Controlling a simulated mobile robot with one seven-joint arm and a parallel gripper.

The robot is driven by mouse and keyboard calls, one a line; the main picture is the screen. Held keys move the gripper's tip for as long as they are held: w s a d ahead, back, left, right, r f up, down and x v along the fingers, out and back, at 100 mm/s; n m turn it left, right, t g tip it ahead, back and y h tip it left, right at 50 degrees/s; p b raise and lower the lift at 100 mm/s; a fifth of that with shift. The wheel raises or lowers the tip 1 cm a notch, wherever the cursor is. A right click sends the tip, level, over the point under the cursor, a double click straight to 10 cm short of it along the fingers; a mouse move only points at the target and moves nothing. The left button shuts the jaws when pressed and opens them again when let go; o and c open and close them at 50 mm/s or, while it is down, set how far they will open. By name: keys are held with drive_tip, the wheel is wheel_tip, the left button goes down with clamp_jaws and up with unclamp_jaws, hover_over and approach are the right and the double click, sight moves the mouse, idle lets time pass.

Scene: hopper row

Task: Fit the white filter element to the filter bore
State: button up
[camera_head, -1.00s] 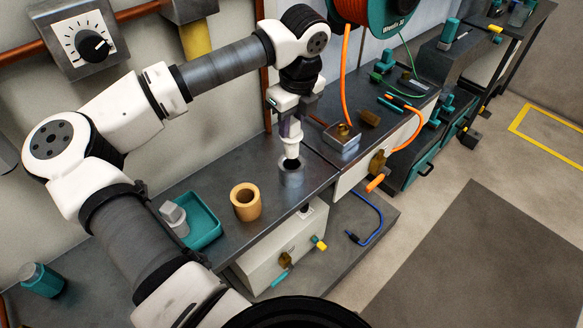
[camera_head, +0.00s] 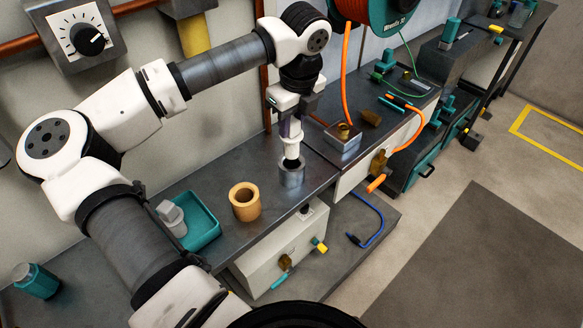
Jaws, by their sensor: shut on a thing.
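My gripper (camera_head: 290,110) points straight down and is shut on the white filter element (camera_head: 291,148). The element is upright, with its lower end at the mouth of a short grey metal cylinder (camera_head: 291,176), which looks like the filter bore. The cylinder stands on the dark bench. A dark patch shows between the white part and the cylinder's rim. I cannot tell whether the element's tip is inside the opening or just above it. The fingers partly hide the element's upper part.
A tan hollow ring (camera_head: 245,204) stands left of the cylinder, and a teal tray (camera_head: 205,230) with a grey part lies further left. A metal block with a brass fitting (camera_head: 343,138) and an orange hose (camera_head: 345,85) stand at the right.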

sight(292, 149)
drive_tip(key=shift+f+b, duration=0.7)
drive_tip(key=shift+b, duration=0.05)
drive_tip(key=shift+f+b, duration=0.35)
drive_tip(key=shift+b, duration=0.05)
drive_tip(key=shift+f, duration=0.2)
drive_tip(key=shift+b, duration=1.1)
drive_tip(key=shift+f, duration=0.2)
drive_tip(key=shift+f+b, duration=1.25)
drive_tip(key=shift+b, duration=0.4)
drive_tip(key=shift+f, duration=0.2)
drive_tip(key=shift+f+b, duration=1.2)
drive_tip(key=shift+b, duration=0.15)
